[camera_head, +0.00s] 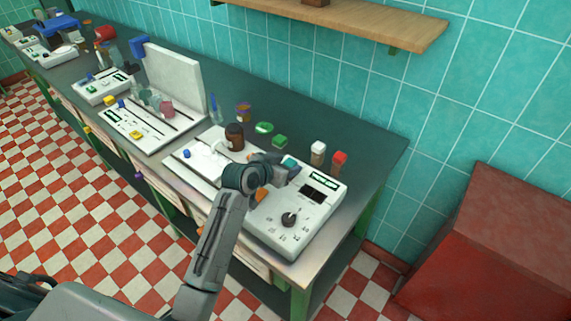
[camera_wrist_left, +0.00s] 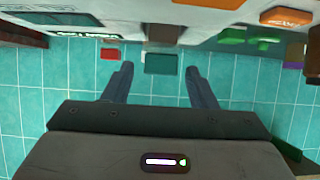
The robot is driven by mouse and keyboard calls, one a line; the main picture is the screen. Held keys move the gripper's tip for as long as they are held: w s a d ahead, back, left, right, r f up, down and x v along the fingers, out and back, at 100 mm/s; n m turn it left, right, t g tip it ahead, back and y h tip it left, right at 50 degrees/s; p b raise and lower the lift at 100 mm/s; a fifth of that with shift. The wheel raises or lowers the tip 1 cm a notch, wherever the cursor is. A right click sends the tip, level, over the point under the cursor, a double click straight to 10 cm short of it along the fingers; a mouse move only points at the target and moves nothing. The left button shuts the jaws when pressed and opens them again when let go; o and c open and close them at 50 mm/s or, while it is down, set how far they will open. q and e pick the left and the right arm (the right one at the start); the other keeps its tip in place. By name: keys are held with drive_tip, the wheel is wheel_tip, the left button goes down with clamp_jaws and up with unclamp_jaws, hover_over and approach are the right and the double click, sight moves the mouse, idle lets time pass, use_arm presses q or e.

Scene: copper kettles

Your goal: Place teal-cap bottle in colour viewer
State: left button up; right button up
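The teal-cap bottle (camera_head: 290,162) stands near the back right of the bench, partly hidden by my left gripper (camera_head: 283,172). In the left wrist view, which is upside down, its teal cap (camera_wrist_left: 160,64) lies between the spread fingers of my left gripper (camera_wrist_left: 160,86), with a gap on each side. The gripper is open and holds nothing. A pale instrument with a dial, green displays and a dark window (camera_head: 275,222) sits in front of the bottle; it may be the colour viewer. My right gripper is not in view.
A white-cap bottle (camera_head: 318,149) and a red-cap bottle (camera_head: 339,159) stand right of the teal cap. A green cap (camera_head: 280,141) and a brown bottle (camera_head: 235,137) are to the left. A wooden shelf (camera_head: 370,22) hangs above. The bench's back right corner is clear.

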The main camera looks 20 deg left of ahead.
use_arm(q)
drive_tip(key=shift+r, duration=0.15)
drive_tip(key=b+v, duration=0.2)
drive_tip(key=v, duration=0.8)
drive_tip(key=shift+s+a, duration=0.2)
drive_tip(key=shift+s, duration=0.15)
drive_tip(key=shift+s+a+r, duration=0.1)
drive_tip(key=shift+s+r, duration=0.35)
drive_tip(key=shift+s, duration=0.05)
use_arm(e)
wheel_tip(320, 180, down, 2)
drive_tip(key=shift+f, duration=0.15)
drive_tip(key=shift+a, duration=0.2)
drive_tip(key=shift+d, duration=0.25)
